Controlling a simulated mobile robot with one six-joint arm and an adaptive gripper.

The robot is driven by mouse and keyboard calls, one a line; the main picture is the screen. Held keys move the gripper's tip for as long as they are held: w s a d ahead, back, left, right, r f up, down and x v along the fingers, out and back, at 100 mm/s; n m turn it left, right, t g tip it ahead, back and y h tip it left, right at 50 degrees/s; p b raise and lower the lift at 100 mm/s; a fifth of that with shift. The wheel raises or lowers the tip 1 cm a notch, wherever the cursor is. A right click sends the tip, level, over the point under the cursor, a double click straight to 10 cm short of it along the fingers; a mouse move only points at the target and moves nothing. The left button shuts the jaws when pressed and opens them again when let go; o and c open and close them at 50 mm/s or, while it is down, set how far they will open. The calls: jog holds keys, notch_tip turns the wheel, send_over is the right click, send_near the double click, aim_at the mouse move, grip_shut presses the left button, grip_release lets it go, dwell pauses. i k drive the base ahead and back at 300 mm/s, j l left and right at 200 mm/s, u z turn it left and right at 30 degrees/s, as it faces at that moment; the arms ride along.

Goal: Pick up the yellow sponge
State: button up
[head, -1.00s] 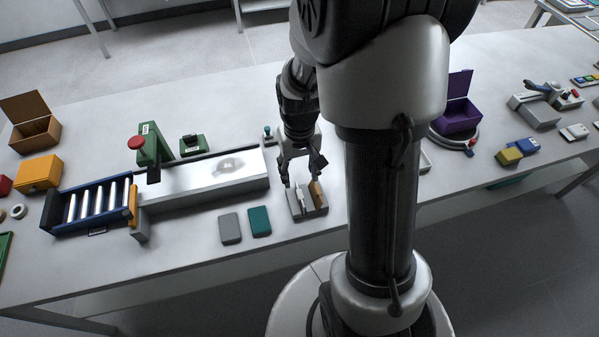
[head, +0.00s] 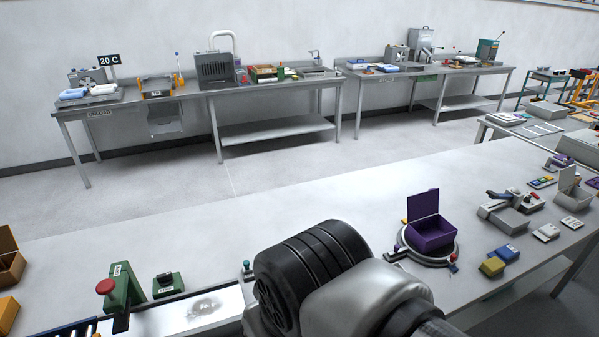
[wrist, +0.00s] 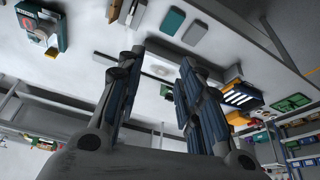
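A small yellow block (head: 493,267), which looks like the sponge, lies on the near table at the right in the head view. A blue-and-white block (head: 507,253) lies just behind it. I cannot make out the yellow block in the wrist view. My gripper (wrist: 161,60) shows in the wrist view with its two fingers wide apart and nothing between them. In the head view the gripper is hidden or out of frame; only part of my arm shows at the bottom middle, well left of the yellow block.
A purple open box (head: 432,234) stands on a round base left of the yellow block. A grey device (head: 507,218) lies behind. A green stand with a red knob (head: 120,287) is at left. Teal (wrist: 172,22) and grey (wrist: 195,33) pads show in the wrist view.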

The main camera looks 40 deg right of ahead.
aim_at(492, 267)
jog(key=z, duration=2.6)
